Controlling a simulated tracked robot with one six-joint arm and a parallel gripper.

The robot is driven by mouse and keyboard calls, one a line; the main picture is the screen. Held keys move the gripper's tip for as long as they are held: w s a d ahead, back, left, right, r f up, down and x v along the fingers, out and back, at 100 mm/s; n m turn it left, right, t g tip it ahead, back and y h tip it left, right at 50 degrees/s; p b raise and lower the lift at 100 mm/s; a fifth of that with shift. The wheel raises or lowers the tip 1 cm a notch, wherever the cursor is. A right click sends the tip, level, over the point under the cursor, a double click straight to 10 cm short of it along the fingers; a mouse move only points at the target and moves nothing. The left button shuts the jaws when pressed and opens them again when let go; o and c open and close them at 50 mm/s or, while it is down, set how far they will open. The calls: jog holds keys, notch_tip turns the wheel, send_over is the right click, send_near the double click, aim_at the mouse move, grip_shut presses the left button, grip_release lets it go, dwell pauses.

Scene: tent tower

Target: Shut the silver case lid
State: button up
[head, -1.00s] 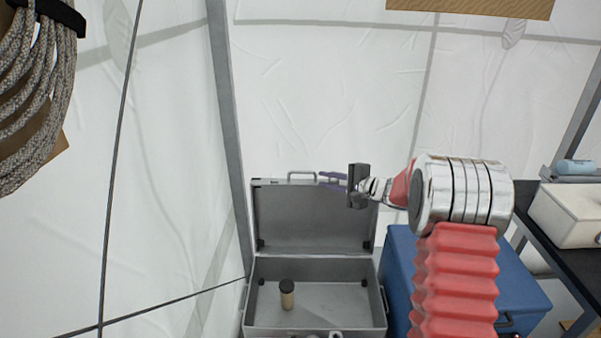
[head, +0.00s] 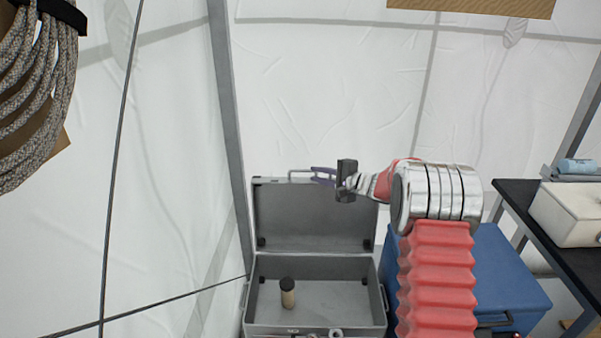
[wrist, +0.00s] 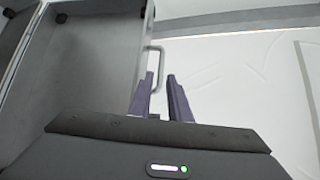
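The silver case (head: 320,331) stands open in the head view, its lid (head: 305,222) raised upright at the back. A handle (head: 300,172) sits on the lid's top edge. A small beige jar with a black cap (head: 287,294) stands inside the case. My gripper (head: 318,176) is at the lid's top edge, close to the handle. The lid (wrist: 90,75) fills the left there, and the handle (wrist: 158,62) shows just beyond the fingertips. I cannot tell whether a finger touches it.
A blue box (head: 510,270) stands right of the case, behind my arm. A dark table (head: 520,195) with a white case (head: 568,215) is at the far right. Coiled rope (head: 40,90) hangs at upper left. A thin cord (head: 170,300) runs from lower left toward the case.

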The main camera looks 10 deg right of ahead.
aim_at(303, 171)
jog(key=x, duration=0.8)
grip_shut()
jog(key=shift+d, duration=0.1)
